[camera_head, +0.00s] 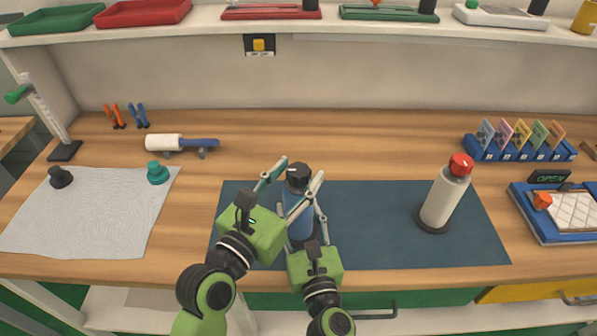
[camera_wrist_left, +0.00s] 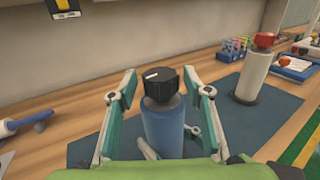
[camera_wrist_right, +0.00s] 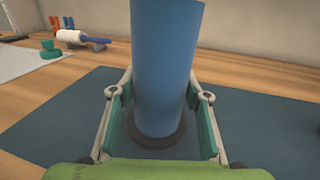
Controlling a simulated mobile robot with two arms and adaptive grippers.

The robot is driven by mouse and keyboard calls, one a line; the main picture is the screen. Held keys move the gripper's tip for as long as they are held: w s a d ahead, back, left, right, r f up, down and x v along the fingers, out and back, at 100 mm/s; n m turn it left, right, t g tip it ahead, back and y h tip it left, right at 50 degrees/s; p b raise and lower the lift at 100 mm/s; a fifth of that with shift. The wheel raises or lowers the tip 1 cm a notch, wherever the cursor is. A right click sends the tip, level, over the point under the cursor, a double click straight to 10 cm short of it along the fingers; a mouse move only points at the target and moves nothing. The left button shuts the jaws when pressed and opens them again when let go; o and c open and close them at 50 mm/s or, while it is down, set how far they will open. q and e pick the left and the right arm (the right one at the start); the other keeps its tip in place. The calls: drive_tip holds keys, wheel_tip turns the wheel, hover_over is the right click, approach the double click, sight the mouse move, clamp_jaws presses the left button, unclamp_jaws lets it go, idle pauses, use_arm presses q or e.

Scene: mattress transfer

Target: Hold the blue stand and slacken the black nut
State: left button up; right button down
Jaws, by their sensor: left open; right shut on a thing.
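The blue stand (camera_head: 297,222) is an upright blue cylinder on a dark base, standing on the dark blue mat. The black nut (camera_head: 299,172) sits on its top. My right gripper (camera_wrist_right: 160,88) is shut on the blue stand (camera_wrist_right: 163,70) low on its body, one finger on each side. My left gripper (camera_head: 296,174) is open at the height of the black nut. In the left wrist view the black nut (camera_wrist_left: 161,84) lies between its spread fingers, with a gap on each side. My arms hide part of the stand in the head view.
A white stand with a red top (camera_head: 441,197) stands upright on the mat (camera_head: 375,220) to the right. A white roller (camera_head: 165,142), a grey cloth (camera_head: 95,215) and a green knob (camera_head: 157,173) lie to the left. A card rack (camera_head: 520,150) is at the right. A shelf overhangs the back.

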sight(293, 181)
use_arm(q)
drive_tip(key=v, duration=0.6)
drive_tip(key=shift+s+a, duration=0.1)
drive_tip(key=shift+s, duration=0.15)
